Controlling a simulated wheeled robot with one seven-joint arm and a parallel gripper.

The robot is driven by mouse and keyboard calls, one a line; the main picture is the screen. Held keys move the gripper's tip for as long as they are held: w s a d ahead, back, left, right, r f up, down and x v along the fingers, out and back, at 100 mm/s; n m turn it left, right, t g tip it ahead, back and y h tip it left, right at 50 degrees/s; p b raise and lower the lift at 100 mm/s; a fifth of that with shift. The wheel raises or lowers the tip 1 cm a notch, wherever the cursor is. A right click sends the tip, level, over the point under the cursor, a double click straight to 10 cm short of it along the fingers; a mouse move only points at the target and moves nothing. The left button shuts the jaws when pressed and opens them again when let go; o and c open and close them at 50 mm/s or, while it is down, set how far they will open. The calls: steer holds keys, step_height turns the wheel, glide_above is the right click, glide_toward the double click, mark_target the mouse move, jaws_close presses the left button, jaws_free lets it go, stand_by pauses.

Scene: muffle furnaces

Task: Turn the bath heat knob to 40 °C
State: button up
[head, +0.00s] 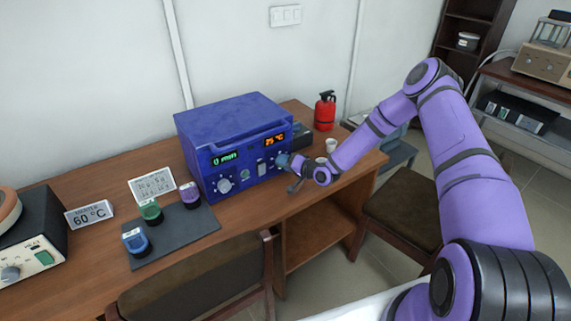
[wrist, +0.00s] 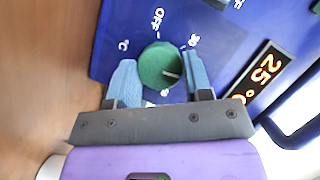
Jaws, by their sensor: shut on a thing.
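The blue bath unit (head: 235,145) stands on the wooden desk, with a green display and an orange display (head: 275,140) reading 25 °C. The orange display (wrist: 264,77) also shows in the wrist view. The round green heat knob (wrist: 158,66) has "OFF" and "30" printed around it and a °C mark to its left. Its white pointer line points right and slightly down in the wrist view, to the side of 30 away from OFF. My gripper (wrist: 157,68) is shut on this knob, one blue finger on each side. In the head view my gripper (head: 285,161) hides the knob.
A second, pale knob (head: 224,186) sits on the panel's left. A red extinguisher (head: 325,111) and small cups (head: 331,146) stand to the right. Chairs stand in front.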

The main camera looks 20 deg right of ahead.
steer(key=shift+m, duration=0.5)
stand_by(0.3)
steer(key=o, duration=0.9)
steer(key=v, duration=1)
steer(key=shift+s+d+f, duration=0.2)
steer(key=shift+s+d, duration=0.05)
steer(key=shift+d, duration=0.15)
